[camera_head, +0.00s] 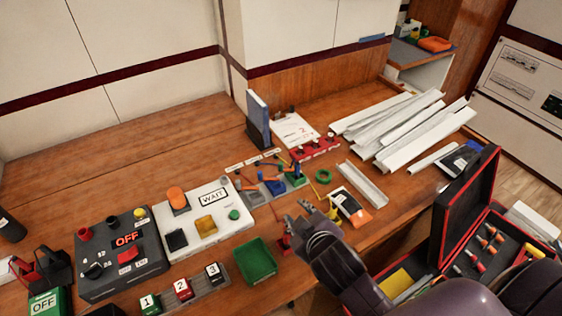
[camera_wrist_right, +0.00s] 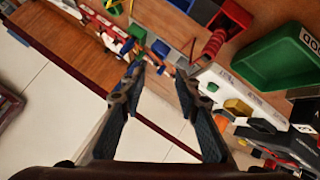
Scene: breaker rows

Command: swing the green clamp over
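The green clamp (camera_head: 294,179) sits at the right end of a short row on the bench, beside a blue clamp (camera_head: 273,186) and a grey one. Orange levers show on this row; the exact pose of the green clamp's lever is too small to tell. My right gripper (camera_head: 304,211) is in front of the row, apart from it. In the right wrist view my gripper (camera_wrist_right: 160,70) has its fingers spread with nothing between them, and a small green block (camera_wrist_right: 137,32) and a blue one (camera_wrist_right: 160,48) show beyond the fingertips. My left gripper is not in view.
A green bin (camera_head: 254,260) stands left of my right arm, with the white WAIT panel (camera_head: 206,220) behind it. An orange-and-black device (camera_head: 350,206) and white channels (camera_head: 405,122) lie to the right. An open red-edged case (camera_head: 466,205) stands at the right.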

